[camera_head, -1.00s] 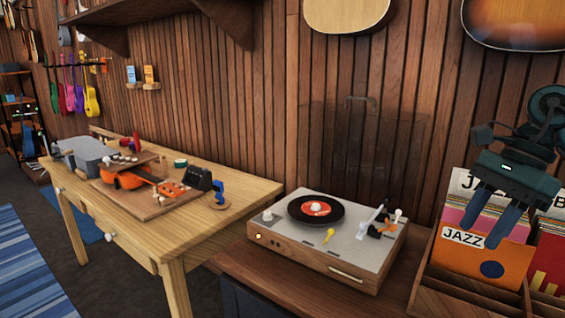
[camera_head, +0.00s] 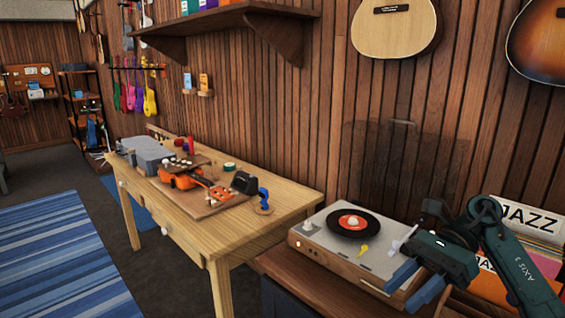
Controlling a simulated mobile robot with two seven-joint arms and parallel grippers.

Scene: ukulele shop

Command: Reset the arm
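My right gripper (camera_head: 414,284) is at the lower right, in front of the right end of the record player (camera_head: 345,262). Its two blue fingers are apart and nothing shows between them. The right arm comes in from the right edge and hides part of the record player and of the record crate. My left gripper is out of view.
A black record with a red label (camera_head: 361,223) lies on the player. Left of it is a wooden workbench (camera_head: 262,222) with an orange ukulele (camera_head: 186,180) and tools. JAZZ records (camera_head: 528,216) stand at the right. The striped rug (camera_head: 62,255) is clear.

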